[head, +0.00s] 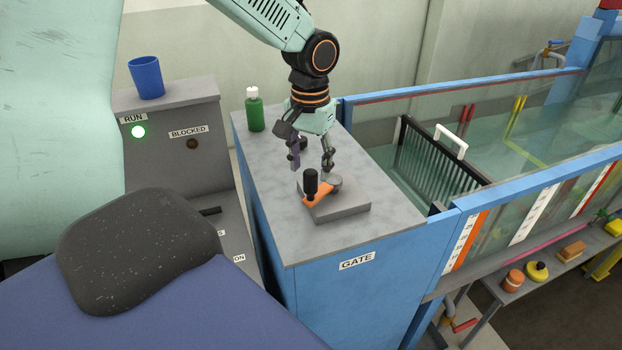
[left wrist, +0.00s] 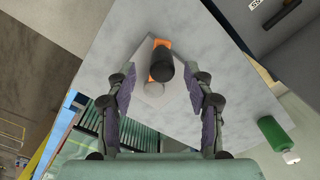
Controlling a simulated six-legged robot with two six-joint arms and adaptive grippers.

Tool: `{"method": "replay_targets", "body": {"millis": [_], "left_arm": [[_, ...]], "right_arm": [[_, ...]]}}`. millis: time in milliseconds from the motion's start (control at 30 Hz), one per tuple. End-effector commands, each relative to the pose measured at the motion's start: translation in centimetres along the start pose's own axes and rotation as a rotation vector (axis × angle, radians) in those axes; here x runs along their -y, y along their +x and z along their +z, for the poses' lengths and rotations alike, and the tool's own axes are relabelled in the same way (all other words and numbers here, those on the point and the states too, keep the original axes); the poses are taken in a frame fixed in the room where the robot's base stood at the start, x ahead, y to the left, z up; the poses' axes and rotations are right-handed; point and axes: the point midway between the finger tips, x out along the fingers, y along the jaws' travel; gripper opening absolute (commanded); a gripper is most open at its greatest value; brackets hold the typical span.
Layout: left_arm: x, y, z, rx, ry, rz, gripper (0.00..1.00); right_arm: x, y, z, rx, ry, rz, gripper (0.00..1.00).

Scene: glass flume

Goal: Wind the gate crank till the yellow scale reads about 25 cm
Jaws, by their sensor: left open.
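The gate crank has an orange arm (head: 319,197) and an upright black knob (head: 311,183). It sits on a grey square plate (head: 345,211) on top of the blue cabinet labelled GATE. My left gripper (head: 312,168) is open, pointing down just above the crank. In the left wrist view the black knob (left wrist: 160,66) shows between the open fingers, with space on both sides. Scale strips on the flume show at the right: one white and orange (head: 470,240), one white (head: 529,216), one white and red. I cannot make out a yellow one or any reading. My right gripper is out of view.
A green bottle (head: 254,112) stands at the cabinet's back left corner. A dark rack with a white handle (head: 451,142) sits in the flume, right of the cabinet.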

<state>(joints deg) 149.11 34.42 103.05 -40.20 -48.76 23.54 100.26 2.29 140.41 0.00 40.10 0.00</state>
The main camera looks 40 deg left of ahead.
Motion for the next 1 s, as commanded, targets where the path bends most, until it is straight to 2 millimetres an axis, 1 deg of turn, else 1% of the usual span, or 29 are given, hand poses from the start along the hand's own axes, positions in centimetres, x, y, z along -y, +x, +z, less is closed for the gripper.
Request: {"method": "replay_targets", "body": {"millis": [33, 100, 300, 433, 700, 1000], "left_arm": [[0.1, 0.9, 0.1, 0.005, -0.001, -0.001, 0.52], [0.1, 2.0, 0.0, 0.004, -0.001, -0.001, 0.52], [0.1, 4.3, -0.2, 0.001, -0.001, -0.001, 0.52], [0.1, 5.0, -0.3, 0.0, -0.002, -0.001, 0.52], [0.1, 5.1, -0.4, -0.001, -0.002, 0.0, 0.51], [0.1, 5.1, -0.4, -0.001, -0.002, 0.0, 0.26]], "right_arm": [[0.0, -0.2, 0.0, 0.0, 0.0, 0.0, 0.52], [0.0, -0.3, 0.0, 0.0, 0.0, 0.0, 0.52], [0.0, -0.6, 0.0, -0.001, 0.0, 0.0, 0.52], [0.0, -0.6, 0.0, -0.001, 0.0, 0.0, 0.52], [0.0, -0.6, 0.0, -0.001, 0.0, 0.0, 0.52], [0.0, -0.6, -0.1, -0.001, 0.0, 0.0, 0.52]]}}
